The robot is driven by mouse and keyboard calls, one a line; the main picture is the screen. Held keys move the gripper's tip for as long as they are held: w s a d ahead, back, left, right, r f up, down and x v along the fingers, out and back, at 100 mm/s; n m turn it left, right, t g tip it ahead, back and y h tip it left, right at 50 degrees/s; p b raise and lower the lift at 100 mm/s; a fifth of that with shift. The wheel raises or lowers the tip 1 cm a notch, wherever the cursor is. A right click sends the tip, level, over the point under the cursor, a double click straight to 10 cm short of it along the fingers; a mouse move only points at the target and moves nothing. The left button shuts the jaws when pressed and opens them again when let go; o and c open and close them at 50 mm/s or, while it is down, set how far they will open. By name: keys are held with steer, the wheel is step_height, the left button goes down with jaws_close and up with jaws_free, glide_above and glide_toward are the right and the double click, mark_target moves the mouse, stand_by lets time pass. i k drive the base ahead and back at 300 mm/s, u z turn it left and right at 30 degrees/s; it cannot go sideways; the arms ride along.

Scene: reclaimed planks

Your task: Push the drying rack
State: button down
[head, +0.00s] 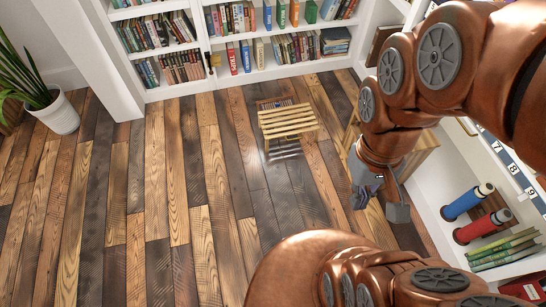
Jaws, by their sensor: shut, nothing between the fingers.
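A small slatted wooden rack (287,122), which I take to be the drying rack, stands on the plank floor near the middle of the head view, in front of the bookshelves. Its top has several pale slats, and dark slatted shapes show below it. My gripper (381,203) is to the right of the rack and nearer to me, apart from it. It points down over the floor, shut and empty.
A white bookcase (205,60) full of books lines the back. A potted plant (55,112) stands at the far left. A wooden piece (424,148) is partly hidden behind my arm. A white shelf with rolls (467,203) is on the right. The left and middle floor is clear.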

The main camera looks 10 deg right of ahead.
mark_target(308, 111)
steer(key=z, duration=0.65)
steer(key=k, duration=0.15)
steer(key=u, duration=2.15)
steer(key=i, duration=1.7)
steer(key=z, duration=1.25)
steer(key=i, duration=0.55)
steer(key=z, duration=0.55)
